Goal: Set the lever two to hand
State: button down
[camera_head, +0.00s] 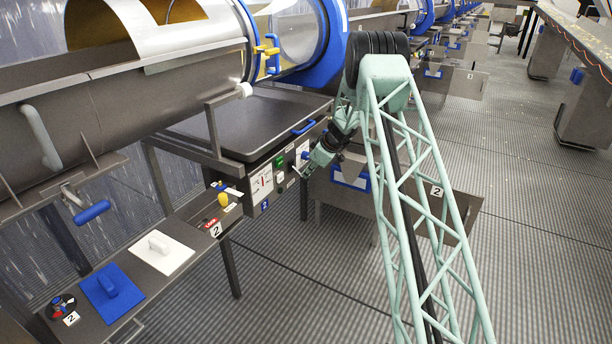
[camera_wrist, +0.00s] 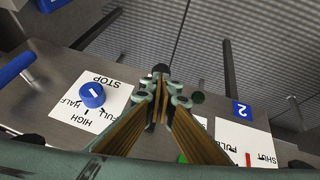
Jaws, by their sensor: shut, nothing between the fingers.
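My gripper (camera_head: 305,170) is shut and empty, at the front of the control panel under the near drum. In the wrist view its fingertips (camera_wrist: 163,82) meet close to a dark round knob (camera_wrist: 160,68), which may be a lever end; I cannot tell whether they touch it. A blue 2 label (camera_wrist: 241,110) marks the panel, and it also shows in the head view (camera_head: 265,205). No "hand" marking is readable, and the lever's setting is hidden or too small to tell.
A blue dial (camera_wrist: 91,95) on a STOP/HALF/FULL/HIGH plate sits left of the fingers in the wrist view. A plate with a red pointer (camera_wrist: 249,160) is at right. A side bench (camera_head: 140,280) holds blue and white handled blocks.

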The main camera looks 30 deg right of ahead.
aim_at(305, 180)
dwell(0.5)
jog(key=shift+r+b, duration=0.4)
jog(key=shift+r, duration=0.2)
jog(key=shift+r, duration=0.15)
jog(key=shift+a+r, duration=0.15)
jog(key=shift+r, duration=0.5)
jog(key=r, duration=0.1)
jog(key=r+b, duration=0.1)
jog(key=shift+a+r, duration=0.3)
jog(key=p+v, duration=0.1)
jog(key=v, duration=0.8)
jog(key=shift+s+d, duration=0.3)
jog(key=shift+s, duration=0.25)
